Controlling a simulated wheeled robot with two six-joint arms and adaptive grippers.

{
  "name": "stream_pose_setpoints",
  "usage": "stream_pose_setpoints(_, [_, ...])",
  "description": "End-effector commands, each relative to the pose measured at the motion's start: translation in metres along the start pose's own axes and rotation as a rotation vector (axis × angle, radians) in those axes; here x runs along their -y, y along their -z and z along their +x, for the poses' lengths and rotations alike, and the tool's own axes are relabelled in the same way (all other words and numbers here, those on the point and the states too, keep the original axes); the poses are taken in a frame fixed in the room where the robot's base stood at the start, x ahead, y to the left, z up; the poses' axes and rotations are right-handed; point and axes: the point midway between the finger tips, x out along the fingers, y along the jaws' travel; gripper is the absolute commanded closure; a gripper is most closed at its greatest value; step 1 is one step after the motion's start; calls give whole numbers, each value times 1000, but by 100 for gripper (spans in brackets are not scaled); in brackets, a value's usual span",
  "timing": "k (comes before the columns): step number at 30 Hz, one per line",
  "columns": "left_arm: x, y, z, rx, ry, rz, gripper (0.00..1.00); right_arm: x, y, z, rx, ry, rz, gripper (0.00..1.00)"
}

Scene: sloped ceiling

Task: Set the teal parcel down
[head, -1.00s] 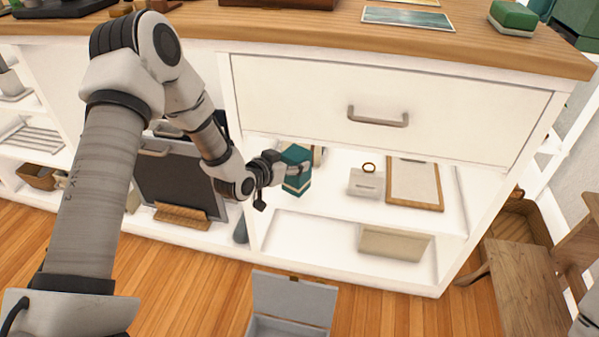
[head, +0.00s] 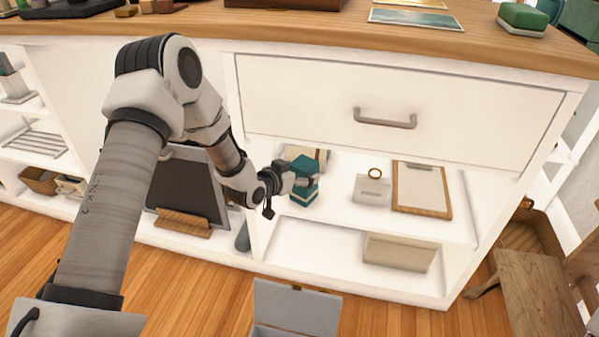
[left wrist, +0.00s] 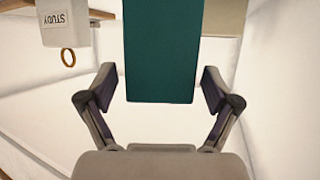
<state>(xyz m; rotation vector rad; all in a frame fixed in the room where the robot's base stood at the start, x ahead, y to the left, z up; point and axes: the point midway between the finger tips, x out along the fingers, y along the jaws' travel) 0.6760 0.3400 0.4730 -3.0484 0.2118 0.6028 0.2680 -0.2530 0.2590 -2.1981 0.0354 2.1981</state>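The teal parcel (head: 303,166), a small block with a pale band low down, is on the upper shelf of the white cabinet near its front edge. It appears to rest on the shelf (head: 335,205), though its base is partly hard to see. My left gripper (head: 309,182) is at the parcel, reaching in from the left. In the left wrist view the parcel (left wrist: 160,55) stands between the spread fingers (left wrist: 160,90), with a narrow light gap on each side. The fingers look open around it. My right gripper is in neither view.
To the parcel's right are a pale tag block with a ring (head: 371,190), reading STUDY in the wrist view (left wrist: 66,27), and a clipboard (head: 421,187). A beige item (head: 315,155) is behind the parcel. A drawer (head: 400,85) hangs above. A grey open box (head: 297,308) is below.

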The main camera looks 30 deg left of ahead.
Motion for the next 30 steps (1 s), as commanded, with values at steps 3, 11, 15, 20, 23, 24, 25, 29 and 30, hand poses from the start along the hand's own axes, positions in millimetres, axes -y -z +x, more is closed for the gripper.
stream_pose_setpoints(3, [0, 0, 0, 0, 0, 0, 11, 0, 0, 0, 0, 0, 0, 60])
stream_pose_setpoints(11, [1, 7, -30, 1, 1, -5, 11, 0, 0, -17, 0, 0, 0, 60])
stream_pose_setpoints(15, [0, 8, -68, 1, 0, -7, 11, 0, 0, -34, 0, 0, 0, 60])
stream_pose_setpoints(20, [1, 7, -105, 0, 2, -7, 11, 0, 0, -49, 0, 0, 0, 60])
stream_pose_setpoints(23, [0, 5, -117, 0, 1, -3, 11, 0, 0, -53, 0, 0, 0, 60])
stream_pose_setpoints(24, [-1, 2, -120, 7, -2, -4, 11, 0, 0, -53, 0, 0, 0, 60])
stream_pose_setpoints(25, [-4, -3, -121, 21, -6, -5, 11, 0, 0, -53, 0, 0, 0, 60])
stream_pose_setpoints(29, [-40, -66, -128, 233, -42, -41, 11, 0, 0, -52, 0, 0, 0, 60])
stream_pose_setpoints(30, [-57, -99, -137, 345, -52, -62, 11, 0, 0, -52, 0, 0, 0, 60])
